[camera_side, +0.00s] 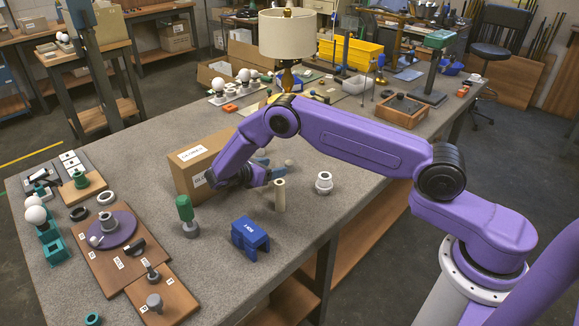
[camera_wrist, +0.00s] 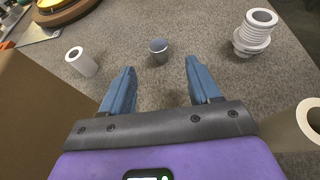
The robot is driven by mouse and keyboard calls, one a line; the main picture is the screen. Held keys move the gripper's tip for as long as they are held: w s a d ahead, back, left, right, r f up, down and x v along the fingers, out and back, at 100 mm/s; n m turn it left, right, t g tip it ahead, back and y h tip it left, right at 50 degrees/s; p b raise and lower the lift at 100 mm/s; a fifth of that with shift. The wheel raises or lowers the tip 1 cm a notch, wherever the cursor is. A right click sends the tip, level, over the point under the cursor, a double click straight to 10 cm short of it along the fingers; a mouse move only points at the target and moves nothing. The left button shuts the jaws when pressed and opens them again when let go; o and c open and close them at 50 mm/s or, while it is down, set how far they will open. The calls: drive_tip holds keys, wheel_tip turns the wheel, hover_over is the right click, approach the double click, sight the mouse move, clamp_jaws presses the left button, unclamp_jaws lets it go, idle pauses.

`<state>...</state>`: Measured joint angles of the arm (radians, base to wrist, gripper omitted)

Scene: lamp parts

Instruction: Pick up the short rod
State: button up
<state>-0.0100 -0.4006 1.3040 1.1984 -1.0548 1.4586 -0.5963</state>
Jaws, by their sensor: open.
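My gripper (camera_wrist: 160,92) is open and empty; its two blue fingers are spread apart. In the side view my gripper (camera_side: 266,170) is low over the bench, beside the cardboard box. A short grey cylinder (camera_wrist: 159,50) stands just beyond the fingertips, in line with the gap between them. A short white tube (camera_wrist: 81,61) is to the left of the left finger. I cannot tell for sure which of these is the short rod. A small pale piece (camera_side: 289,163) shows just past the fingers in the side view. A taller beige tube (camera_side: 280,194) stands upright nearer the side camera.
The cardboard box (camera_side: 190,165) is close on the gripper's left. A white threaded socket (camera_side: 323,182) stands to the right, also in the wrist view (camera_wrist: 255,33). The lamp (camera_side: 287,45) stands behind.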

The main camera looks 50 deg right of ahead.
sight(287, 163)
drive_tip(key=x, duration=0.9)
drive_tip(key=shift+w+d, duration=0.1)
drive_tip(key=shift+d, duration=0.05)
drive_tip(key=c, duration=1.1)
